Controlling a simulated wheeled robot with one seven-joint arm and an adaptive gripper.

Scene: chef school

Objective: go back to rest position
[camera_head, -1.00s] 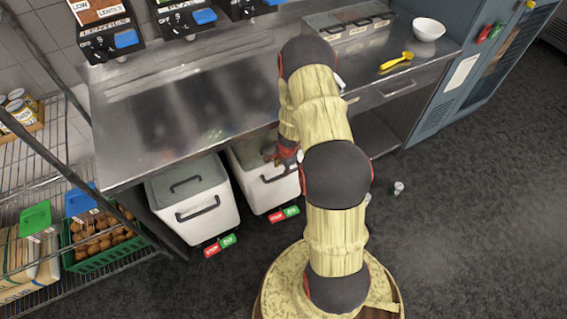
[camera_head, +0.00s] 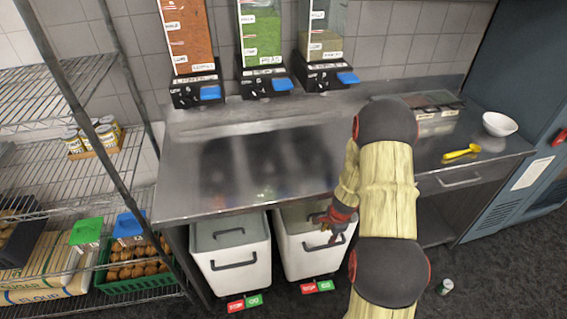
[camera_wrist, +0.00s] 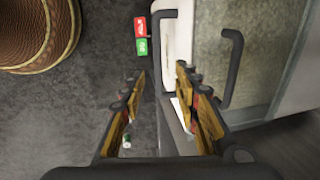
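My gripper (camera_wrist: 160,105) is open and empty in the wrist view, its two fingers apart, pointing down beside a white bin (camera_wrist: 178,45). In the head view my gripper (camera_head: 330,222) is small and partly hidden by my arm. It hangs below the counter's front edge, in front of the right-hand white bin (camera_head: 300,252). My arm is bent over on the right side of the head view.
A steel counter (camera_head: 260,170) spans the middle, with a white bowl (camera_head: 499,124) and yellow scoop (camera_head: 461,153) at right. Another white bin (camera_head: 232,270) stands under it. Wire shelves (camera_head: 75,165) are at left. A can (camera_head: 445,286) lies on the floor.

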